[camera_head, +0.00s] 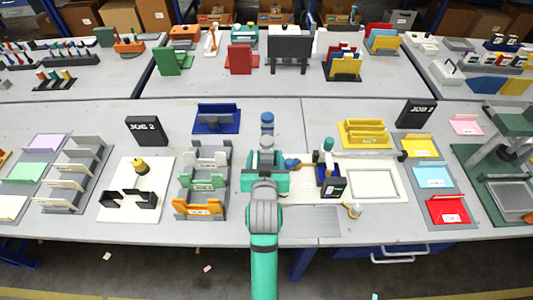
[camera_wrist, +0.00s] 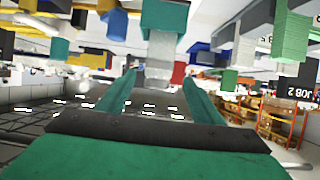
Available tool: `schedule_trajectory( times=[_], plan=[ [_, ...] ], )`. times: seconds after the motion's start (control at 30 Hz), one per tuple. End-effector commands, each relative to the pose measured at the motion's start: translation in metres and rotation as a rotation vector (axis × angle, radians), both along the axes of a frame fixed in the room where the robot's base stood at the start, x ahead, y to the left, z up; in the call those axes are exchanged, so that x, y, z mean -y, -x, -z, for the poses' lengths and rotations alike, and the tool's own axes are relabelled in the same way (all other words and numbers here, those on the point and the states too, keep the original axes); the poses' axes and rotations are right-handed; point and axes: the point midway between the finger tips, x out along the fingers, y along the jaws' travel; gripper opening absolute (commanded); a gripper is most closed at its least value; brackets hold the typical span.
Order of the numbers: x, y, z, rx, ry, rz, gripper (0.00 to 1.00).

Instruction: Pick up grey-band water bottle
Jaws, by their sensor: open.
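My gripper (camera_head: 265,180) is over the middle of the front table in the head view, with my teal and grey arm reaching in from the bottom edge. In the wrist view its two teal fingers (camera_wrist: 155,80) stand apart. A pale grey block-like shape shows beyond and between them; I cannot tell what it is. A small blue upright bottle-like thing (camera_head: 267,120) stands just beyond my gripper in the head view. It may be the water bottle, but its band cannot be made out. My gripper hides part of the table there.
Left of my gripper is a rack with white, green and orange holders (camera_head: 202,184). Right of it stand a dark blue and black holder (camera_head: 329,180) and a white frame (camera_head: 374,184). A blue tray (camera_head: 215,118) and a yellow tray (camera_head: 365,133) lie farther back.

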Motion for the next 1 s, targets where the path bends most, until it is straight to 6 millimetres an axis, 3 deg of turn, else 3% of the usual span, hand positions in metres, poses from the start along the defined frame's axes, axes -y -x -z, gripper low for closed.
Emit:
schedule_trajectory(
  times=[0.33,0.6,0.93,0.97,1.0],
  plan=[
    [0.001,-0.027,0.011,0.002,0.000,0.000,0.61],
    [0.004,-0.059,0.026,0.000,0.000,0.000,0.61],
    [0.003,-0.067,0.029,0.002,-0.001,0.000,0.61],
    [0.003,-0.067,0.029,0.002,-0.001,0.000,0.59],
    [0.003,-0.067,0.029,0.002,-0.001,0.000,0.49]
  ],
)
